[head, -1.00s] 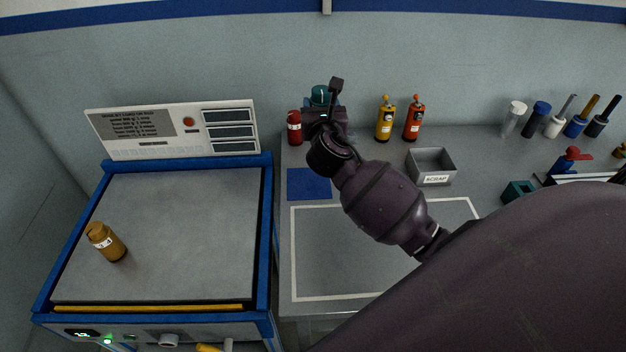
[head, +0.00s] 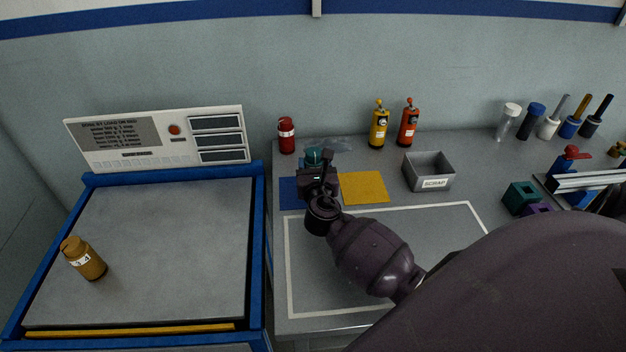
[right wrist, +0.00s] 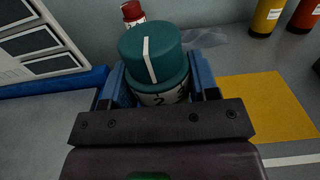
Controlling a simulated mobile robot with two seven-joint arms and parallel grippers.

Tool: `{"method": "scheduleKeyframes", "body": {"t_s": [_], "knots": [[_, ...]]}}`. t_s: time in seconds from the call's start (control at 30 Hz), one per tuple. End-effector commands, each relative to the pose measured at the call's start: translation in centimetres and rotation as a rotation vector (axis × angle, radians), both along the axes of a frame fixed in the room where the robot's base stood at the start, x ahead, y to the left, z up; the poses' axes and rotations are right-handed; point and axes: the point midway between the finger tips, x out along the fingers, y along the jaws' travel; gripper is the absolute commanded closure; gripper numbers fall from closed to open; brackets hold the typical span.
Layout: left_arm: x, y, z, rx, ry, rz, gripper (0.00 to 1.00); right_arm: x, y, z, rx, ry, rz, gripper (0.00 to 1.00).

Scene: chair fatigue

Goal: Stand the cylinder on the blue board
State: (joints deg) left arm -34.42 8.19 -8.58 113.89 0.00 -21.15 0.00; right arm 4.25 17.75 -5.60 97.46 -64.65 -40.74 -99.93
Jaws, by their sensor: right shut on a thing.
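My right gripper (head: 317,172) is shut on a cylinder with a teal cap (head: 313,157) and a pale, marked body. In the right wrist view, the cylinder (right wrist: 152,58) is upright between the blue fingers (right wrist: 158,88), a white stripe on its cap. The blue board (head: 290,193) lies flat on the grey bench, partly covered by my gripper. In the head view the cylinder overlaps the board's back right part. I cannot tell whether its base touches the board. My left gripper is not in view.
A yellow board (head: 364,187) lies right of the blue one. A red bottle (head: 286,135) stands behind. Yellow (head: 379,127) and orange (head: 408,126) bottles and a scrap bin (head: 429,171) are further right. An amber bottle (head: 84,258) stands on the machine at left.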

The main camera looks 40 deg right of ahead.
Motion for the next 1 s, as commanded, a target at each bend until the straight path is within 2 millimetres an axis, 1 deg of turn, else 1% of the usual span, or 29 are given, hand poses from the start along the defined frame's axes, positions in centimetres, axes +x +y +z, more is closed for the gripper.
{"method": "scheduleKeyframes", "body": {"t_s": [0.2,0.3,0.53,0.77,0.8,0.93,0.97,1.0], "knots": [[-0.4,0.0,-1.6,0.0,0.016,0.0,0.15,0.0,0.0,-3.2,0.0,0.004,-0.001,0.8],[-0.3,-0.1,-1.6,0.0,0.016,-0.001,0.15,0.0,0.0,-4.0,0.001,0.002,0.0,0.8],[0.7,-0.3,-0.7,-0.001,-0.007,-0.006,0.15,0.0,0.0,-4.0,0.0,-0.002,0.0,0.8],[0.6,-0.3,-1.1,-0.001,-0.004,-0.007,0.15,0.0,0.0,-4.4,-0.001,-0.001,0.0,0.8],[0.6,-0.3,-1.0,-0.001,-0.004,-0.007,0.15,0.0,0.0,-4.5,0.001,0.001,0.0,0.43],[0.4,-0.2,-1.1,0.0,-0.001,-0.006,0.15,0.0,0.0,-4.4,0.0,0.0,0.0,0.23],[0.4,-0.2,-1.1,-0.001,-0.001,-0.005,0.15,0.0,0.0,-4.4,0.001,0.001,0.0,0.2],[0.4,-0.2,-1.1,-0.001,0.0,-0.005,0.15,0.0,0.0,-4.4,0.001,0.001,0.0,0.2]]}}
